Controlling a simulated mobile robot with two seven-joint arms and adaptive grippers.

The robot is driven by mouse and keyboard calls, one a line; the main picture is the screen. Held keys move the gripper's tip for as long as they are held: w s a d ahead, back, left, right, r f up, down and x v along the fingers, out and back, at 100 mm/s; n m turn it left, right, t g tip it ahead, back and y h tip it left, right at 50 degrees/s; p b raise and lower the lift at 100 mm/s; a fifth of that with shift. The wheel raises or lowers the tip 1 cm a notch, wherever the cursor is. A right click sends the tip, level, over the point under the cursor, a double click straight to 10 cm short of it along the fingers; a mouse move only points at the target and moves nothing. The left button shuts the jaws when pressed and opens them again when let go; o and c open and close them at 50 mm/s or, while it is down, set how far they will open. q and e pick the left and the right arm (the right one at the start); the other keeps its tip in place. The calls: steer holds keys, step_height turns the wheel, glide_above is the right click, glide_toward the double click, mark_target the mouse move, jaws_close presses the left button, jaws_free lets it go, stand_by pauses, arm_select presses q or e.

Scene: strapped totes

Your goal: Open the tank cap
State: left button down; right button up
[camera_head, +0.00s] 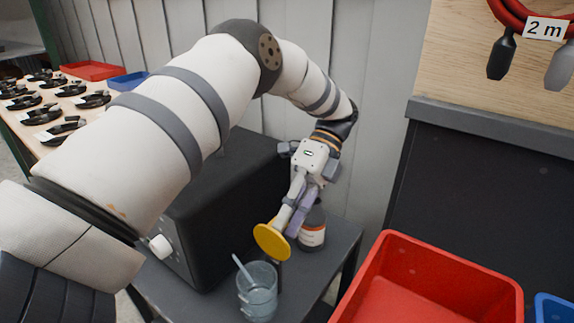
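A round yellow disc (271,241), which may be the tank cap, is tilted just below the fingertips of my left gripper (287,222). A short dark piece shows under the disc. My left gripper points down and to the left, its fingers close together and meeting or overlapping the disc's upper edge. I cannot tell whether they grip it. A black box-shaped unit (215,220), possibly the tank, stands on a dark grey table (318,268) and has a white knob (160,247) on its front. My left arm hides part of it. My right gripper is not in view.
A red tote (440,262) is at the right. A grey wall is behind. Strapped items lie on a bench at the left.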

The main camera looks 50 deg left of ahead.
arm_select(q)
steer(key=c, duration=1.8)
jaws_free()
steer(key=shift+w+f, duration=0.2)
steer(key=shift+f, duration=0.85)
steer(key=shift+o, duration=0.4)
steer(key=shift+w+a, duration=0.1)
steer(key=shift+c, duration=0.2)
steer(key=shift+r, duration=0.2)
